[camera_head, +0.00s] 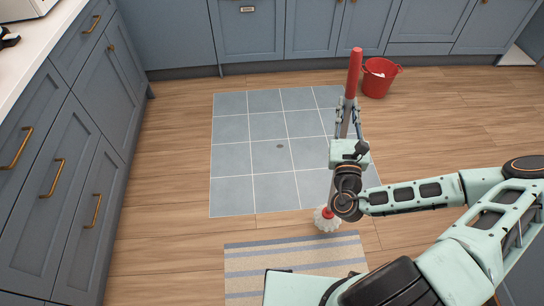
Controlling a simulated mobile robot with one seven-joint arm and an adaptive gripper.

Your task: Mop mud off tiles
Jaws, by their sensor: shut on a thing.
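A mop with a red-topped handle (355,72) stands nearly upright at the right part of the grey-blue tiles. Its white mop head (327,219) with a red collar is low, at the tiles' front right edge. I cannot tell whether it touches the floor. My gripper (348,122) is shut on the mop's handle, below the red section. The tiles (249,129) form a square patch in the wood floor. One small dark mud spot (280,146) lies near their middle, left of the mop. My arm hides part of the tiles' right side.
A red bucket (376,80) stands behind the tiles on the right, with something white inside. A striped rug (240,262) lies in front of the tiles. Blue-grey cabinets (71,150) line the left and back. Wood floor is clear on the right.

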